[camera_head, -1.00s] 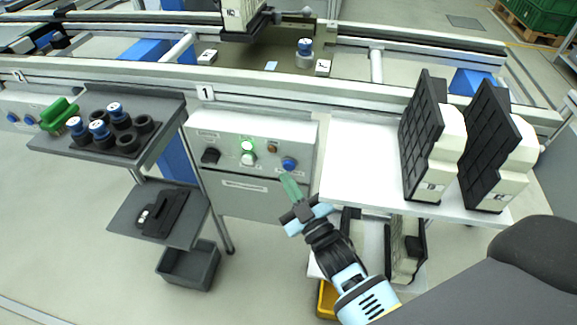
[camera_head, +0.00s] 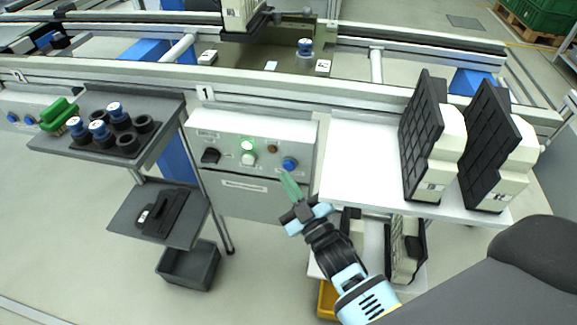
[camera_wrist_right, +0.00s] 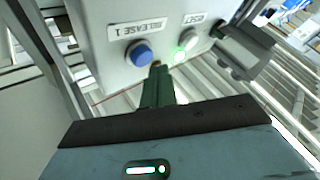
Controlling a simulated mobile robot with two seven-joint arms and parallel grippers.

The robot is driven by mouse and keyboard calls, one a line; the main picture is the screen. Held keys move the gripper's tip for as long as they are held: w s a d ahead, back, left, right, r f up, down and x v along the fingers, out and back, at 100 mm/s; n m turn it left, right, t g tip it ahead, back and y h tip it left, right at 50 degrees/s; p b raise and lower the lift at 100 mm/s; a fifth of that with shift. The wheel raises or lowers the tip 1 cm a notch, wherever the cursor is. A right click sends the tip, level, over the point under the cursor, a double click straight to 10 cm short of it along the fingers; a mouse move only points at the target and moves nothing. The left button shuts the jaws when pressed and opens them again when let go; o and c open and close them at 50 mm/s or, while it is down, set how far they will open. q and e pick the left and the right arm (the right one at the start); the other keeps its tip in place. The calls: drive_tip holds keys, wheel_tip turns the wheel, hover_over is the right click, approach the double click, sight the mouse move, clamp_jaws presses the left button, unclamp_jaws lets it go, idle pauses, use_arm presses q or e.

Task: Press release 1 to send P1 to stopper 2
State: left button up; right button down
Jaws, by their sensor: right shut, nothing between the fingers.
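The blue release 1 button (camera_head: 290,164) sits at the right of the grey control box (camera_head: 258,195) under the rail. In the right wrist view the blue button (camera_wrist_right: 139,53) is beside the "RELEASE 1" label (camera_wrist_right: 136,28). My right gripper (camera_head: 284,176) is shut and empty, its green fingertips just below the button. The right wrist view shows the fingertips (camera_wrist_right: 157,68) close beside the button; contact cannot be told. On the line behind, a blue-capped part (camera_head: 305,47) stands on a flat carrier; which pallet is P1 cannot be read. My left gripper is not in view.
A white shelf (camera_head: 355,165) with black-and-white units (camera_head: 432,165) stands right. A dark tray (camera_head: 75,150) with blue-capped parts stands left.

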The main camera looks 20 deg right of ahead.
drive_tip(key=shift+w+d, duration=0.1)
drive_tip(key=shift+w+d, duration=0.15)
drive_tip(key=shift+w, duration=0.1)
drive_tip(key=shift+w+d, duration=0.3)
drive_tip(key=shift+w, duration=0.1)
idle(1.0)
drive_tip(key=shift+s+a, duration=0.1)
drive_tip(key=shift+s, duration=0.05)
idle(0.4)
drive_tip(key=shift+s+a, duration=0.45)
drive_tip(key=shift+s, duration=0.15)
